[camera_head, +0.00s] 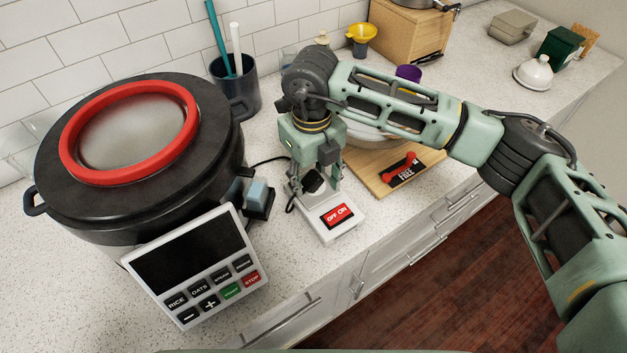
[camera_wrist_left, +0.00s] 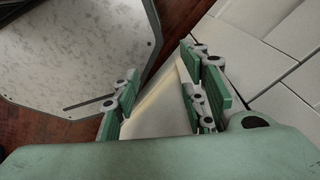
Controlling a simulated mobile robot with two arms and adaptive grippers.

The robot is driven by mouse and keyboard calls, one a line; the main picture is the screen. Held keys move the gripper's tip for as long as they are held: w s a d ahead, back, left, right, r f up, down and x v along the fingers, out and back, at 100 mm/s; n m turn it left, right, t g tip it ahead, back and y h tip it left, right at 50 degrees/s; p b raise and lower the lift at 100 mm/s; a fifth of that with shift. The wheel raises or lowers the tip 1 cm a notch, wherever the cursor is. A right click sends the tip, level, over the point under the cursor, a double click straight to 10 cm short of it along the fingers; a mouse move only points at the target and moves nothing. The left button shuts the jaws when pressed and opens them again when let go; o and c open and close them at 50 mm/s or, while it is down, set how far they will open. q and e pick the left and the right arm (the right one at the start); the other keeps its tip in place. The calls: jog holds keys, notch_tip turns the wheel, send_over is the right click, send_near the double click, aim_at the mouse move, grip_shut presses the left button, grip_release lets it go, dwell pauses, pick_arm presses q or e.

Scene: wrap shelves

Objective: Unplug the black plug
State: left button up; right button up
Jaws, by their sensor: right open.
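A black plug (camera_head: 313,181) sits at the far end of a white power strip (camera_head: 345,228) with a red OFF/ON switch (camera_head: 337,215), on the counter in the head view. A black cord shows beside the strip. My right gripper (camera_head: 317,186) points down over the plug, its open fingers on either side of it. I cannot tell whether they touch it. The gripper partly hides the plug and strip end. My left gripper (camera_wrist_left: 163,98) shows only in its wrist view, open and with nothing visible between its fingers.
A large black cooker (camera_head: 150,205) with a red-ringed lid and a tilted button panel (camera_head: 195,265) stands left of the strip. A dark cup (camera_head: 238,92) with utensils is behind. A wooden board (camera_head: 425,162) lies right. The counter's front edge is close.

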aim_at(312, 176)
jog(key=shift+b, duration=0.35)
dwell(0.3)
grip_shut()
jog(key=shift+s, duration=0.1)
dwell(0.4)
jog(key=shift+r+p, duration=1)
jog(key=shift+r, duration=1.15)
jog(key=shift+w+a+r+p, duration=0.1)
jog(key=shift+w+r+p, duration=0.1)
jog(key=shift+r, duration=0.3)
jog(key=shift+w+r+p, duration=0.1)
jog(key=shift+r+p, duration=0.1)
jog(key=shift+r, duration=0.3)
